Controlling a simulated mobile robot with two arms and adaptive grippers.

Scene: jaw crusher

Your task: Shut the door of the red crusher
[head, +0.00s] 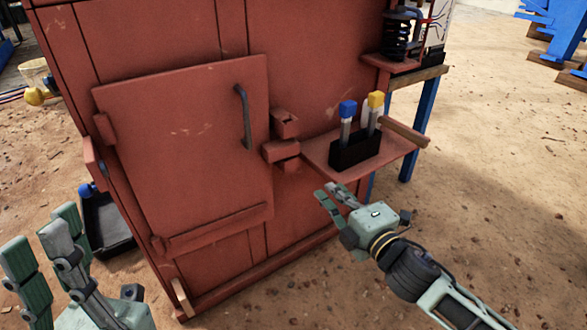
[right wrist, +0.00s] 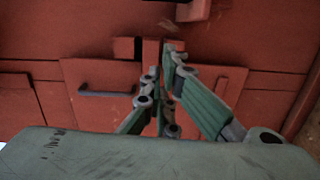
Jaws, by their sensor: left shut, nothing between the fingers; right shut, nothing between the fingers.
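The red crusher (head: 295,60) stands upright, with its flat door (head: 185,150) on the front. The door lies against or very near the body; I cannot tell if a thin gap remains. Its dark handle (head: 243,118) is near the right edge. Red latch blocks (head: 284,150) sit just right of the door. The door and handle (right wrist: 105,92) also show in the right wrist view, partly behind my fingers. My right gripper (head: 331,197) is shut and empty, below the shelf and right of the door, apart from it. My left gripper (head: 45,262) is shut and empty at the lower left.
A red shelf (head: 318,153) juts from the crusher, bearing a black holder (head: 354,152) with blue- and yellow-topped tools. A blue-legged table (head: 418,130) stands behind it. A black tray (head: 106,225) lies at left.

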